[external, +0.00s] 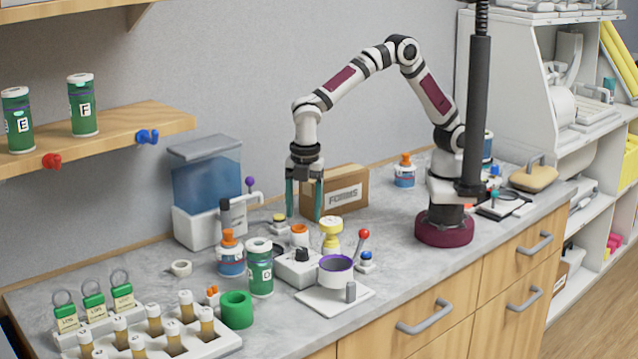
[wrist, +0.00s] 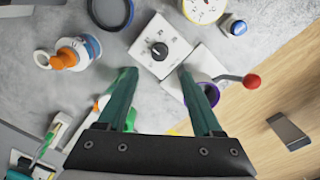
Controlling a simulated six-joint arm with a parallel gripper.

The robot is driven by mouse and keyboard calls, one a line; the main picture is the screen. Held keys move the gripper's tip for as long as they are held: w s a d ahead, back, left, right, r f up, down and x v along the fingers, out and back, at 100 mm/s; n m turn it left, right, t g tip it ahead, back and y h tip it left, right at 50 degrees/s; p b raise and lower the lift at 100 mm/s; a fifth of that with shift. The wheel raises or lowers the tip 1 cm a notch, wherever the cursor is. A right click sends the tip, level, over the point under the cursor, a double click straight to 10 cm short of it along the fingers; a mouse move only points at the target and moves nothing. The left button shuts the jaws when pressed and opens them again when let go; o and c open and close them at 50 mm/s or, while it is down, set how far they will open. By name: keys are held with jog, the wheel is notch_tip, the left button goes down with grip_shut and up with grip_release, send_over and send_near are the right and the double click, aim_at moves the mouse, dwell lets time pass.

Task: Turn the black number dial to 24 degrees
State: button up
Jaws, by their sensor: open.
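The black number dial (external: 302,254) sits on top of a small white box (external: 296,270) on the counter. In the wrist view the dial (wrist: 159,51) shows from above as a round black knob with a pale pointer line. Small marks surround it on the white face (wrist: 150,66), too small to read. My gripper (external: 304,216) points down and is open and empty, above the counter. In the wrist view its two green fingertips (wrist: 157,71) are apart, with the dial seen just beyond the gap between them. It does not touch the dial.
A white cup with a purple rim (external: 336,270) and a red-ball lever (external: 364,234) stand right of the dial box. A green-labelled jar (external: 259,268) stands close on its left. Vials in a rack fill the front left.

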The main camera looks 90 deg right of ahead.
aim_at(302, 249)
jog(key=f, duration=1)
jog(key=shift+w, duration=0.2)
grip_shut()
